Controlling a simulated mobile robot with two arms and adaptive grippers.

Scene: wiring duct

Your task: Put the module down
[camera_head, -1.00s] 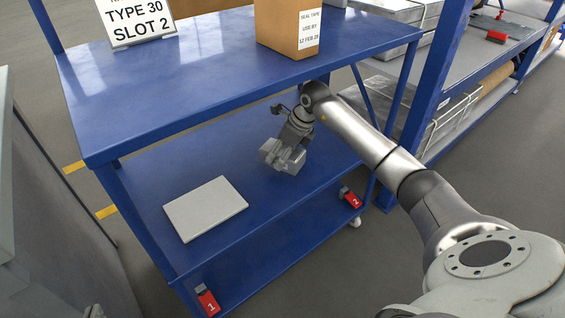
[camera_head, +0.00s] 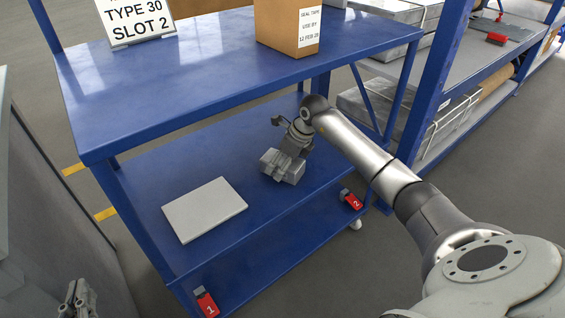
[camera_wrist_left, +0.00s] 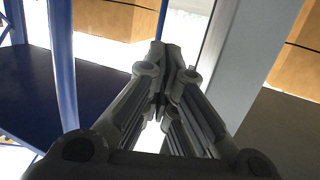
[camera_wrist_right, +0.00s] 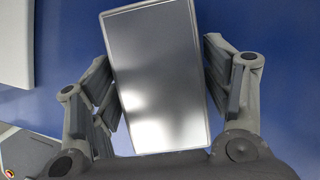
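The module is a grey metal box with a shiny flat face, at my right gripper (camera_head: 284,160) over the right part of the blue lower shelf (camera_head: 180,170). In the right wrist view the module (camera_wrist_right: 158,75) sits between the two fingers, slightly turned relative to them. The fingers lie close along its sides, and it has travelled with them. I cannot tell whether its underside touches the shelf. A red tag marked 2 (camera_head: 351,199) is on the shelf's front edge near it. My left gripper (camera_head: 77,296) is at the lower left, away from the shelf; its fingertips (camera_wrist_left: 166,52) are together and empty.
A pale flat plate (camera_head: 205,209) lies on the lower shelf left of the module. A red tag 1 (camera_head: 207,303) is at the front left. A sign reading TYPE 30 SLOT 2 (camera_head: 136,20) and a cardboard box (camera_head: 287,28) stand on the upper shelf (camera_head: 200,75) overhead.

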